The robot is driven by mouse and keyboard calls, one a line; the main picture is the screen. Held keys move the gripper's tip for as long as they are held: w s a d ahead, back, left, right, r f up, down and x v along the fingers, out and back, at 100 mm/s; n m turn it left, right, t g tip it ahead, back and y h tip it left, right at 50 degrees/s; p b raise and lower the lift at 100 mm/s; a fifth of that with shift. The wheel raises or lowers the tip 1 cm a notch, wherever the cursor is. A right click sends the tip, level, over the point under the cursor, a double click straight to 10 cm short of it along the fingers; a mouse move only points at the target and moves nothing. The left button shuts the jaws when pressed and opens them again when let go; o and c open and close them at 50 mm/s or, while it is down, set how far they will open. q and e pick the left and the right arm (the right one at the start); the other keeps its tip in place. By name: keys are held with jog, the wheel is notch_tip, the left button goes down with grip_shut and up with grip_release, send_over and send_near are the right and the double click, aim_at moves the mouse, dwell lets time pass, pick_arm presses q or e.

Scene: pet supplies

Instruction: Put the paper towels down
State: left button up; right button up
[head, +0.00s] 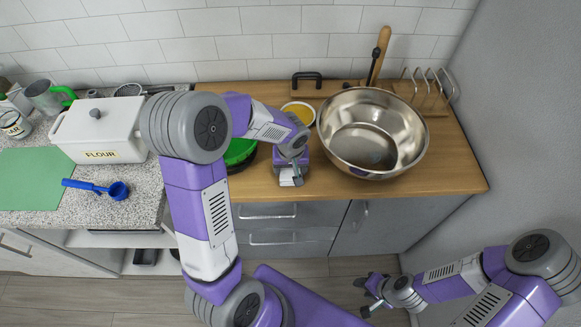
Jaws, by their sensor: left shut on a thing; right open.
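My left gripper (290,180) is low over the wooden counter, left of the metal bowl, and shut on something. Only a small white patch shows at its fingers, which I take to be the paper towels; the gripper and wrist hide most of it. I cannot tell whether it touches the wood. My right gripper (370,292) is open and empty, low over the floor in front of the cabinets.
A large metal bowl (372,132) stands close on the right of my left gripper. A small bowl with yellow contents (299,113) is behind it, and a green thing (240,151) is to its left. A wire rack (428,90) stands at the back right. The wooden counter's front strip (400,188) is clear.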

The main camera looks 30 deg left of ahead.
aim_at(291, 174)
pick_arm(q)
jog(key=o, duration=1)
jog(key=shift+f, duration=0.1)
jog(key=shift+r+p, duration=0.3)
jog(key=shift+p, duration=0.1)
jog(key=r, duration=0.4)
jog(key=s+r+p, duration=0.1)
jog(key=r, duration=0.2)
jog(key=d+r+p, duration=0.1)
jog(key=r, duration=0.3)
jog(key=shift+s+r, duration=0.25)
jog(key=shift+r, duration=0.1)
